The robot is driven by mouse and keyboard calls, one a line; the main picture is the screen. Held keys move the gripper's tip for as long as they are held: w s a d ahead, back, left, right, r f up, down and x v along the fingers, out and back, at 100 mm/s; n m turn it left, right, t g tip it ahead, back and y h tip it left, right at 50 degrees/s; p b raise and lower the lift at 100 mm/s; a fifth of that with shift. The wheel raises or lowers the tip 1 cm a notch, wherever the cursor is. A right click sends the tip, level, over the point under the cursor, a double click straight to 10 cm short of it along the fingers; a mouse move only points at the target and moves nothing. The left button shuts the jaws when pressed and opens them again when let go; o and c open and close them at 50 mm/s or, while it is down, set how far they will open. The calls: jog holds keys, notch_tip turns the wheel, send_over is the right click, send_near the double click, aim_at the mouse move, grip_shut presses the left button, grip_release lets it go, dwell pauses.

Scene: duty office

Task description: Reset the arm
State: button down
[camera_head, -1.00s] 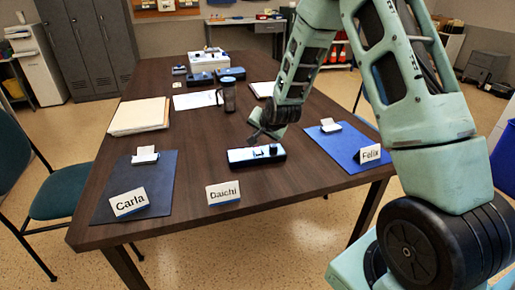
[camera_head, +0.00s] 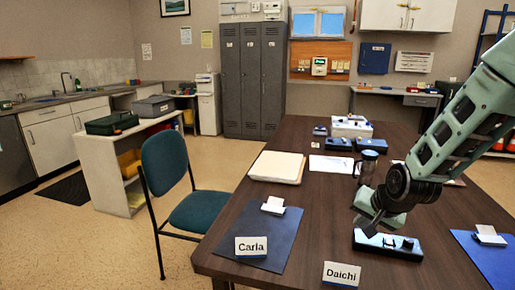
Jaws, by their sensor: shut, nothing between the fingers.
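My gripper (camera_head: 366,222) is at the right of the head view, at the end of my arm, low over the dark wooden table (camera_head: 318,221). Its fingers are shut with nothing between them. A dark blue device (camera_head: 387,244) with small parts on top lies just below and right of the fingertips. I cannot tell whether the fingers touch it. The device lies behind the "Daichi" name card (camera_head: 341,275).
A blue mat (camera_head: 254,229) with a "Carla" card (camera_head: 251,247) is left, another blue mat (camera_head: 486,259) right. A paper stack (camera_head: 277,166), a mug (camera_head: 367,166) and a white box (camera_head: 351,127) stand farther back. A teal chair (camera_head: 170,190) stands left. Floor is open front left.

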jog(key=s+a+r+n+g+y, duration=0.15)
jog(key=s+a+r+n, duration=0.3)
jog(key=s+a, duration=0.45)
jog(key=s+a+r+n+g, duration=0.1)
jog(key=s+n, duration=0.2)
jog(key=s, duration=0.4)
jog(key=s+a+r+n+g+h+p, duration=0.1)
jog(key=s+a+r+n+g, duration=0.1)
jog(key=s, duration=0.6)
jog(key=s+a+r+n+g+h+p, duration=0.1)
jog(key=s+n, duration=0.3)
jog(key=s, duration=0.4)
jog(key=shift+a+r+g, duration=0.3)
jog(key=shift+r+g, duration=0.05)
jog(key=shift+g, duration=0.2)
jog(key=shift+d, duration=0.1)
